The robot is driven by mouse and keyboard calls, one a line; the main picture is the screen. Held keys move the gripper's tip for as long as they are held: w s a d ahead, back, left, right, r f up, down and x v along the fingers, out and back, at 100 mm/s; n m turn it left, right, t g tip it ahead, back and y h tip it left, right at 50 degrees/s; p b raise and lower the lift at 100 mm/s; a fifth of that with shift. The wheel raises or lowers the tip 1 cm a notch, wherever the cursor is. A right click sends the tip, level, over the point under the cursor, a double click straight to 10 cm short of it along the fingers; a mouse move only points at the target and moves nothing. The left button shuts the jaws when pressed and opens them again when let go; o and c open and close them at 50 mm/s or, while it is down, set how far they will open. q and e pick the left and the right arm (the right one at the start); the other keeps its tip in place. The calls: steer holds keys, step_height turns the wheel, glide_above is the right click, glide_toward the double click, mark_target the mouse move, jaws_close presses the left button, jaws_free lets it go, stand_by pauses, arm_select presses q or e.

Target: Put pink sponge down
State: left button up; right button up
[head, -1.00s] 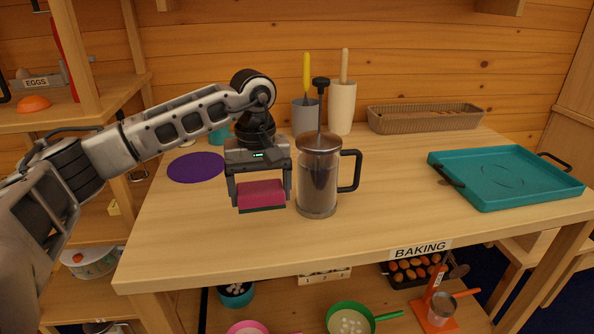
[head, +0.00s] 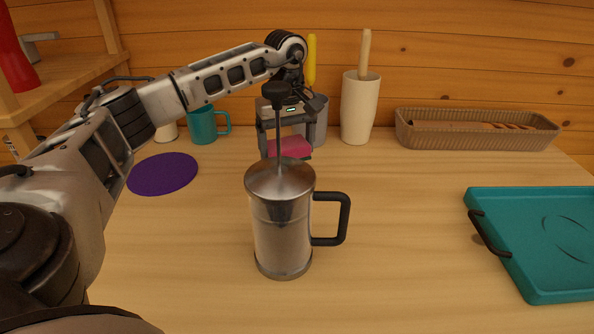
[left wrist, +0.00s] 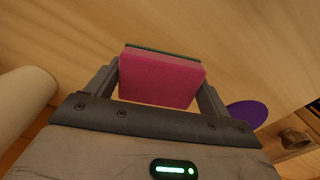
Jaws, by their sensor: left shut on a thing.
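The pink sponge (head: 291,147) is held in my left gripper (head: 285,135), behind the French press in the head view, which hides part of it. In the left wrist view the sponge (left wrist: 160,78) sits between the two fingers, its dark green side facing away, over the wooden table top (left wrist: 240,50). I cannot tell whether the sponge touches the table. My left gripper is shut on it. My right gripper is not in view.
The steel French press (head: 282,225) stands in front of my left gripper. A grey holder and cream holder (head: 360,108) stand behind. A purple mat (head: 163,173), teal mug (head: 204,124), wicker basket (head: 475,130) and teal tray (head: 545,235) surround clear table at centre right.

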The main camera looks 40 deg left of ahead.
mark_target(287, 145)
arm_select(q)
steer(key=f, duration=0.3)
steer(key=shift+s, duration=0.2)
steer(key=shift+f, duration=2.05)
steer(key=shift+f, duration=0.2)
steer(key=o, duration=0.9)
steer(key=shift+w, duration=0.1)
steer(key=shift+r, duration=0.15)
step_height(287, 145, up, 12)
steer(key=shift+r, duration=0.1)
